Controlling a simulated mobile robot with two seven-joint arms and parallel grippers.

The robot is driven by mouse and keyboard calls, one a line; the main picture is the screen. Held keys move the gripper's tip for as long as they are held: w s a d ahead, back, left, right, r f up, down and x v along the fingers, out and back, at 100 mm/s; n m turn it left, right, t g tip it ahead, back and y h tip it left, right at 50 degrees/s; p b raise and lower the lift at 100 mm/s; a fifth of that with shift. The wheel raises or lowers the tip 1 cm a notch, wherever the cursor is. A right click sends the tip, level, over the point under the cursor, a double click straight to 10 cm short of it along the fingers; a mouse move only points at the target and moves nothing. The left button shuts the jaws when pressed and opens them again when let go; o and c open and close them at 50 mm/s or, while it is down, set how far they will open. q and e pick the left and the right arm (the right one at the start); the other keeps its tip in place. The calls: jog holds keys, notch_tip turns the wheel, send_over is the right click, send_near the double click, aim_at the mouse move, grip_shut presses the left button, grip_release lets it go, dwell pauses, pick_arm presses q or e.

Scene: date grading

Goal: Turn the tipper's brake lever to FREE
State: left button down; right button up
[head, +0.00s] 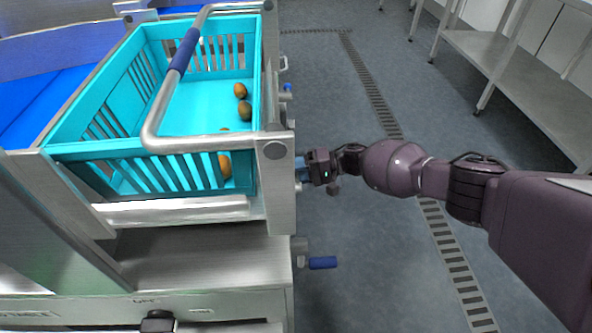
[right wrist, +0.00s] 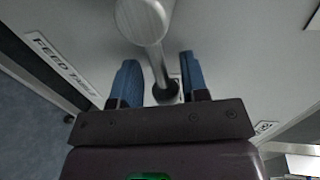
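The tipper's metal frame (head: 279,185) holds a teal crate (head: 95,110). My right gripper (head: 302,168) is at the right side of this frame, level with the crate's lower part. In the right wrist view its two blue fingers (right wrist: 160,83) are apart. A grey lever (right wrist: 143,20) with a thick round end and a thin rod runs between them, with visible gaps on both sides. No FREE marking is readable, so I cannot tell the brake setting. My left gripper is out of view.
Several brown dates (head: 245,111) lie in the crate. A blue-handled bar (head: 184,50) crosses above it. A lower blue handle (head: 322,262) juts from the frame. A dark knob (head: 157,321) is on the front panel. A FEED TABLE label (right wrist: 60,65) shows. Open floor (head: 350,270) lies right.

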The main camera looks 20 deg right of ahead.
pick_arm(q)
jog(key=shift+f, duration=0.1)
pick_arm(e)
jog(key=shift+o, duration=1)
pick_arm(q)
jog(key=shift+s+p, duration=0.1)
jog(key=shift+p, duration=0.3)
pick_arm(e)
jog(key=v, duration=1.1)
jog(key=shift+a+r, duration=0.1)
